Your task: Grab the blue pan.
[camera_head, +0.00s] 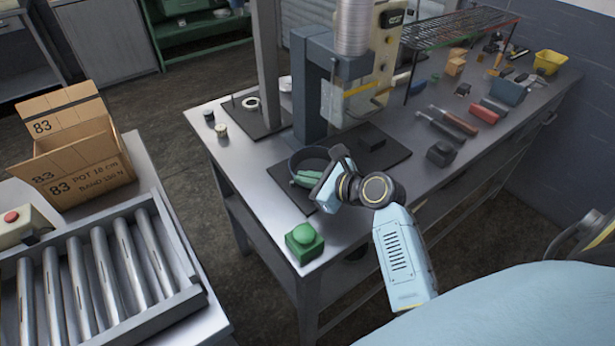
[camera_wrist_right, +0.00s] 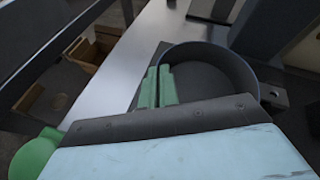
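The blue pan (camera_head: 309,156), dark inside with a blue rim, sits on a dark mat beside the press on the steel workbench. It also shows in the right wrist view (camera_wrist_right: 222,78), just beyond the fingers. My right gripper (camera_head: 304,179) reaches down to the pan's near side. In the right wrist view its green fingers (camera_wrist_right: 158,88) are close together at the pan's left rim, with the pan wall seeming to sit between them. The exact contact is partly hidden by the fingers. My left gripper is not in view.
A green button box (camera_head: 304,242) stands at the bench's near corner. The press column (camera_head: 310,95) rises behind the pan. Tools lie farther right on the bench. A cardboard box (camera_head: 75,160) and a roller conveyor (camera_head: 95,265) are at left, across a floor gap.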

